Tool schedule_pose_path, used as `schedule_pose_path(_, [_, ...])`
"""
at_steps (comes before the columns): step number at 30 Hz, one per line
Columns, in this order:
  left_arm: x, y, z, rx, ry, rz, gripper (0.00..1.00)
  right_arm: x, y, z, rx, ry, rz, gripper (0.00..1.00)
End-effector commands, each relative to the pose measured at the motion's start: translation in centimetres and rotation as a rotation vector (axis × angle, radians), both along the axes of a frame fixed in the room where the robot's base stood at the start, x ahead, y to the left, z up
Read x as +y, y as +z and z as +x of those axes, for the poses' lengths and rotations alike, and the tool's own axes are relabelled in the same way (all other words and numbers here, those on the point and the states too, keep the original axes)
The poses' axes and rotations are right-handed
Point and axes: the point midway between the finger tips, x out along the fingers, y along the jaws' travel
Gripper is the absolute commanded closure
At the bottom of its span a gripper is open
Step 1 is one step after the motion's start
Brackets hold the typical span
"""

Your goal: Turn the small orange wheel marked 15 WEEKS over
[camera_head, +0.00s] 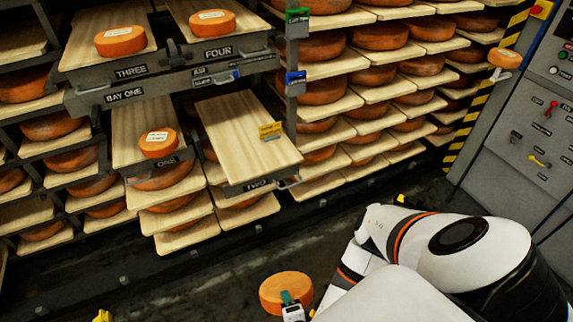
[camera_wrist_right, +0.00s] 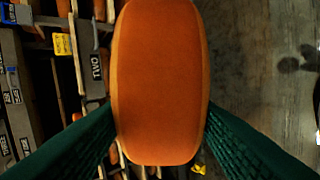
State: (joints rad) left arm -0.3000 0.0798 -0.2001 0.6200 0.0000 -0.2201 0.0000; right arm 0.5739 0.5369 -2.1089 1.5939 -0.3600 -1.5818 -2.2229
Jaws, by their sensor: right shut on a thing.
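My right gripper (camera_head: 288,300) is shut on a small orange wheel (camera_head: 284,287) and holds it out in front of the racks, low in the head view. The wheel also fills the middle of the right wrist view (camera_wrist_right: 160,85), between the two green fingers. No label shows on the parts of it I can see, so I cannot read its marking. Three other small orange wheels with white labels sit on boards THREE (camera_head: 120,47), FOUR (camera_head: 213,28) and ONE (camera_head: 154,150); their labels are too small to read. My left gripper is not in view.
Board TWO (camera_head: 235,120) is bare except for a yellow tag (camera_head: 270,130) at its edge. Racks of large wheels (camera_head: 380,36) fill the back. The dark floor (camera_head: 200,285) is mostly clear.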

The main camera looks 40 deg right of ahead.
Motion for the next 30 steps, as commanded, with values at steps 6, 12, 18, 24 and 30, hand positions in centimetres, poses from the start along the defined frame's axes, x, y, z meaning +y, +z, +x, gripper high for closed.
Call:
schedule_pose_path(6, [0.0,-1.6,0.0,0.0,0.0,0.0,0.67,0.3,-1.6,-0.6,-0.189,0.0,-0.082,1.0])
schedule_pose_path(12, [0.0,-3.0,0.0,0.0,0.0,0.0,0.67,0.3,-2.5,-0.7,-0.321,0.0,-0.139,1.0])
schedule_pose_path(18, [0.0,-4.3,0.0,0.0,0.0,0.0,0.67,0.4,-3.2,-0.9,-0.434,-0.001,-0.189,1.0])
schedule_pose_path(24, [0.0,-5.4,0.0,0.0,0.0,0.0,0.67,0.5,-3.7,-1.1,-0.523,-0.002,-0.226,1.0])
schedule_pose_path(30, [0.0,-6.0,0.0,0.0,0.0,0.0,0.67,0.5,-3.9,-1.1,-0.577,-0.003,-0.249,1.0])
